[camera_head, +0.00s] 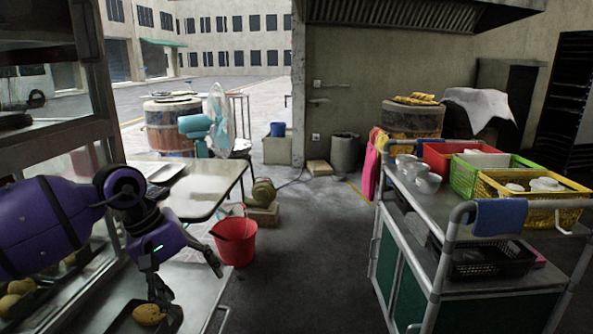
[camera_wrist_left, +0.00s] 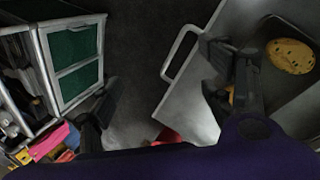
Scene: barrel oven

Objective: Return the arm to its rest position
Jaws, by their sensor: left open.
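My left arm comes in from the left in the head view, with a purple forearm and wrist. My left gripper (camera_head: 188,280) hangs at its end with the fingers spread wide and nothing between them. It is above and beside the front edge of a metal counter (camera_head: 110,295). One finger reaches down in front of a round golden bread (camera_head: 148,315) on a dark tray. In the left wrist view the open gripper (camera_wrist_left: 155,98) shows its two fingers apart, with the bread (camera_wrist_left: 291,55) and tray off to the right. My right arm is not in view.
A metal cart (camera_head: 408,222) with bowls and colored baskets stands at the right. A red bucket (camera_head: 236,242) sits on the floor beyond the gripper, near a table (camera_head: 205,190). A glass-sided shelf frame (camera_head: 108,95) rises at the left. The middle floor is clear.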

